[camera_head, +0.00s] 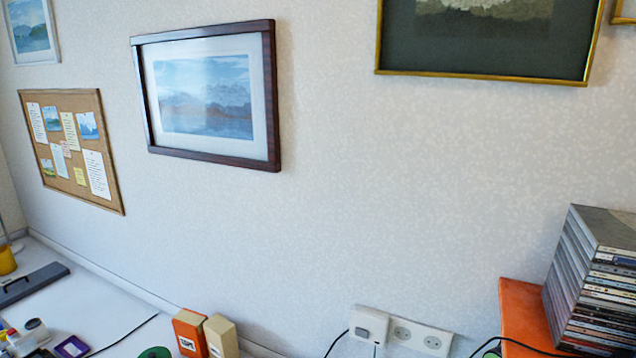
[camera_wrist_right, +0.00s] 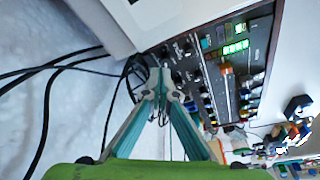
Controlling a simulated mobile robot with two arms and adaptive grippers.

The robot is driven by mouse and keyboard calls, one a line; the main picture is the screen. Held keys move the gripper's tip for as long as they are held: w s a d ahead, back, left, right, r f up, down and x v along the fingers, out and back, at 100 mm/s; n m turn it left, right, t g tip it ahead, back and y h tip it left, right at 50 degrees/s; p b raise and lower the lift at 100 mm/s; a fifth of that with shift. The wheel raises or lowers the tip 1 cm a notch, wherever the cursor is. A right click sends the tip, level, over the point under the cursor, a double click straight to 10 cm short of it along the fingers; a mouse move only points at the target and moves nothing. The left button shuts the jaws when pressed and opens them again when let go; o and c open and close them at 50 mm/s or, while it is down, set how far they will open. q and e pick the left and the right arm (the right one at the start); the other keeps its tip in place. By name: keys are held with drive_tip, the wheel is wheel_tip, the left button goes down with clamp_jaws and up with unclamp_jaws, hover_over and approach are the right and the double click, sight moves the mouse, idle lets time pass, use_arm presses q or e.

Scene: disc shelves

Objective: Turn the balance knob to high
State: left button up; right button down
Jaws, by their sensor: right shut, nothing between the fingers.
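A dark audio unit (camera_wrist_right: 213,80) with several knobs, small buttons and a lit green display (camera_wrist_right: 236,48) shows in the right wrist view, its front panel slanting from the top right down to the middle. I cannot tell which of its small knobs is the balance knob or how it is set. My right gripper (camera_wrist_right: 164,90) has teal fingers that meet at the tips. It is shut and empty, with its tips close to the panel's left edge; contact cannot be told. The head view shows neither gripper nor the unit.
Black cables (camera_wrist_right: 62,70) hang at the left of the wrist view, close to the gripper. In the head view a stack of disc cases (camera_head: 590,285) stands on an orange surface (camera_head: 522,320). Wall sockets (camera_head: 420,337) and two boxes (camera_head: 205,335) are along the wall.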

wheel_tip(320, 180, down, 5)
drive_tip(key=b, duration=0.4)
drive_tip(key=shift+s+r+b, duration=0.1)
drive_tip(key=shift+b, duration=0.3)
drive_tip(key=shift+f, duration=0.95)
